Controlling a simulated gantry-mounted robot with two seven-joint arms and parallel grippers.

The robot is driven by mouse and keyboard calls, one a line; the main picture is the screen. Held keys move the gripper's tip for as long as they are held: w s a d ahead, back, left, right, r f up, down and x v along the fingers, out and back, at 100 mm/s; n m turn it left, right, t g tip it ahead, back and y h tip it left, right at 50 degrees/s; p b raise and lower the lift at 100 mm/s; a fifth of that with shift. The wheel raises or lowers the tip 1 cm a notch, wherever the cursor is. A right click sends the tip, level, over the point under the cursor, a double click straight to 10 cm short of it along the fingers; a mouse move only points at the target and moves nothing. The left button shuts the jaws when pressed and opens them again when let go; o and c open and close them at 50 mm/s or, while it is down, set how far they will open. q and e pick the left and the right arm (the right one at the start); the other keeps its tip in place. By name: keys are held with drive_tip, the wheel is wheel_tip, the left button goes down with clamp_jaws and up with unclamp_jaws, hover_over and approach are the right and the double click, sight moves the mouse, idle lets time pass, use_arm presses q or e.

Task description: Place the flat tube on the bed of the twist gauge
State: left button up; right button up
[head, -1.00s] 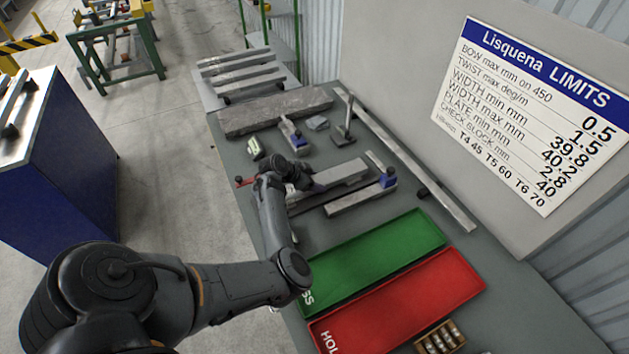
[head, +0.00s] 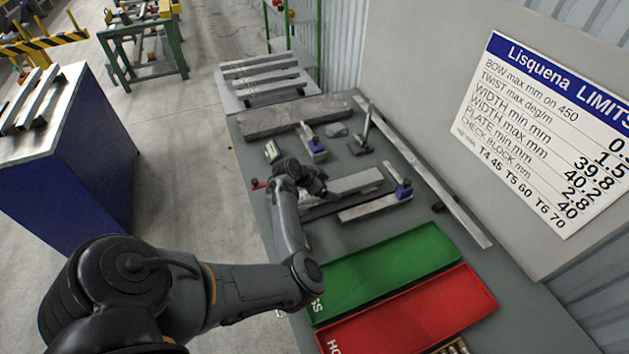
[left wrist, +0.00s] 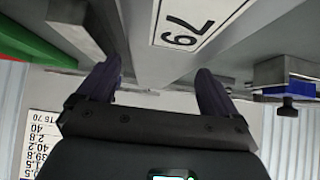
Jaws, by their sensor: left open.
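A long flat grey bar, which looks like the flat tube (head: 357,182), lies in the middle of the table. My left gripper (head: 322,190) is open at its near end. In the left wrist view my open left gripper (left wrist: 156,88) has one finger on each side of a grey bar with a white label (left wrist: 190,30); I cannot tell whether they touch it. Beside it lies a shorter grey bar with a blue clamp block (head: 403,190), possibly the twist gauge (head: 372,208); its identity is unclear. My wrist hides part of the area. My right gripper is out of view.
A green tray (head: 385,268) and a red tray (head: 420,312) lie nearer. A block with a blue part (head: 313,150) and a small upright stand (head: 362,138) are beyond my gripper. A wide grey slab (head: 290,116) lies farther back. A long rail (head: 440,190) runs along the wall side.

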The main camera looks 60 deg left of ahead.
use_arm(q)
drive_tip(key=p+v, duration=0.1)
drive_tip(key=v, duration=0.9)
drive_tip(key=shift+s+a+r, duration=0.1)
drive_tip(key=shift+s+r, duration=0.05)
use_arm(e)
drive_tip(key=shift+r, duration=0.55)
use_arm(q)
drive_tip(key=s+a+r+g+y, duration=0.2)
drive_tip(key=s+r+g+y, duration=0.25)
drive_tip(key=r, duration=0.25)
drive_tip(key=d+f+m, duration=0.1)
drive_tip(key=d+f, duration=0.1)
drive_tip(key=d, duration=0.8)
drive_tip(key=d+f, duration=0.2)
drive_tip(key=d, duration=0.8)
drive_tip(key=s+d+f+h, duration=0.2)
drive_tip(key=s+d, duration=0.3)
drive_tip(key=d, duration=0.5)
drive_tip(key=s+d+f+h, duration=0.2)
drive_tip(key=s+d, duration=0.3)
drive_tip(key=d, duration=0.5)
drive_tip(key=shift+s+f+g, duration=0.15)
drive_tip(key=shift+f+g, duration=0.15)
drive_tip(key=shift+g, duration=0.15)
